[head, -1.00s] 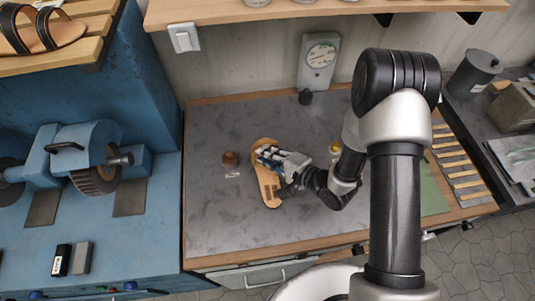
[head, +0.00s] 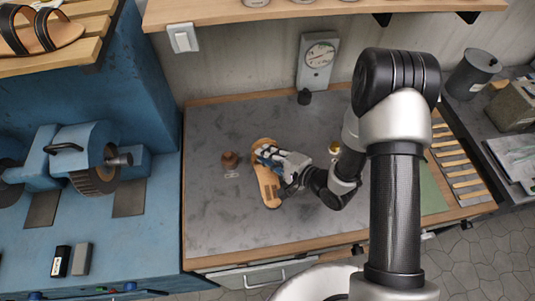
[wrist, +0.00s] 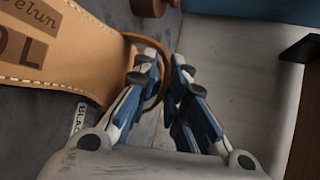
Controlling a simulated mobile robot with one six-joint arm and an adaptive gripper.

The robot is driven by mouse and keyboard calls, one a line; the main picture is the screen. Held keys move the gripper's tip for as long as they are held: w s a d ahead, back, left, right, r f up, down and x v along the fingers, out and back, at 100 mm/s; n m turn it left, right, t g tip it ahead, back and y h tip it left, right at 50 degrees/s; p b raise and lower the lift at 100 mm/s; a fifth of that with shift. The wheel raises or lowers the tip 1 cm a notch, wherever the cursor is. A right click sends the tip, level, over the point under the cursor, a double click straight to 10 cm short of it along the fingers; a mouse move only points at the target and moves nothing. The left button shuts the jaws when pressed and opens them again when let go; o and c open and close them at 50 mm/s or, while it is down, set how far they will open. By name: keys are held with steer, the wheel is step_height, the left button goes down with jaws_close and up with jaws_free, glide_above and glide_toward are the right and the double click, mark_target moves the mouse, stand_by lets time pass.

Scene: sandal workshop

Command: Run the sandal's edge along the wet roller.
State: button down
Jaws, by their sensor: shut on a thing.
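A tan leather sandal (head: 267,187) is held over the grey bench top, its long side running up and down in the head view. In the wrist view its stitched, lettered sole (wrist: 55,50) fills the upper left. My gripper (head: 268,155) is shut on the sandal; in the wrist view the blue fingers (wrist: 165,85) close around a thin brown strap loop. A small brown round thing (head: 230,159), perhaps the roller, stands just left of the sandal; a brown piece also shows at the wrist view's top edge (wrist: 150,6). Whether sandal and roller touch cannot be told.
A white label (head: 232,175) lies below the brown thing. A blue grinding machine (head: 85,150) is at left, a wooden slatted rack (head: 458,165) at right. The bench's front left (head: 220,225) is clear.

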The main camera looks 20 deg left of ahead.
steer(key=shift+s+d, duration=0.1)
steer(key=shift+s, duration=0.1)
steer(key=shift+s+d, duration=0.2)
steer(key=shift+s, duration=0.25)
steer(key=shift+s+d, duration=0.1)
steer(key=shift+s, duration=0.25)
steer(key=shift+s+d+f, duration=0.15)
steer(key=shift+s, duration=0.2)
steer(key=shift+s+d, duration=0.2)
steer(key=shift+s, duration=0.25)
steer(key=shift+w+d, duration=0.15)
steer(key=shift+w, duration=0.15)
stand_by(0.7)
steer(key=shift+s, duration=0.15)
steer(key=shift+s+d+r+t+h, duration=0.25)
steer(key=shift+s+d+t+h, duration=0.1)
steer(key=shift+s, duration=0.3)
